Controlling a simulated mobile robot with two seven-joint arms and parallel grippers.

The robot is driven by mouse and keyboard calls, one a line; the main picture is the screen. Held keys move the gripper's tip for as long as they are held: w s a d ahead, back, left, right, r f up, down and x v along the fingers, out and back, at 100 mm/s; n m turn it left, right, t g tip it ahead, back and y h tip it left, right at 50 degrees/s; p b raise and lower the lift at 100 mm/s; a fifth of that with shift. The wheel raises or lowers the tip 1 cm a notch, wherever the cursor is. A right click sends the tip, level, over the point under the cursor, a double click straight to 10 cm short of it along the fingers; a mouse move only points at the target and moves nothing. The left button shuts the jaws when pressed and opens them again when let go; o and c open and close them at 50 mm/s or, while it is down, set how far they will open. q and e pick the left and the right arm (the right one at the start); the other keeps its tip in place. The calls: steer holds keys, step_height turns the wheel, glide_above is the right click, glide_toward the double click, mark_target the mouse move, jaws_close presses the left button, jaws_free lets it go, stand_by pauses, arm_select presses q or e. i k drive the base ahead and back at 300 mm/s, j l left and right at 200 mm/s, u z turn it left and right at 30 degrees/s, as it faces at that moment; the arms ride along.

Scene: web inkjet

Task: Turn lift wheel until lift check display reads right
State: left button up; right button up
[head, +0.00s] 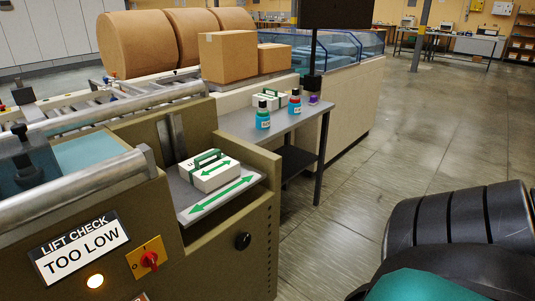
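The lift check display (81,246) is on the olive machine's front panel at lower left and reads "TOO LOW". A small round black knob (243,241) is on the panel to the right; I cannot tell for sure that it is the lift wheel. A red rotary switch (149,259) on a yellow plate sits between them. A white block with a green handle (210,171) stands on a grey platform marked with a green double arrow (221,198). Neither gripper shows.
A black ribbed arm part of mine fills the lower right. A grey side table (285,120) holds bottles and a white case. Cardboard boxes (227,57) and large brown rolls stand behind. The tiled floor (330,220) right of the machine is clear.

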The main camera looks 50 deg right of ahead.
mark_target(243, 241)
steer(key=z, duration=1.5)
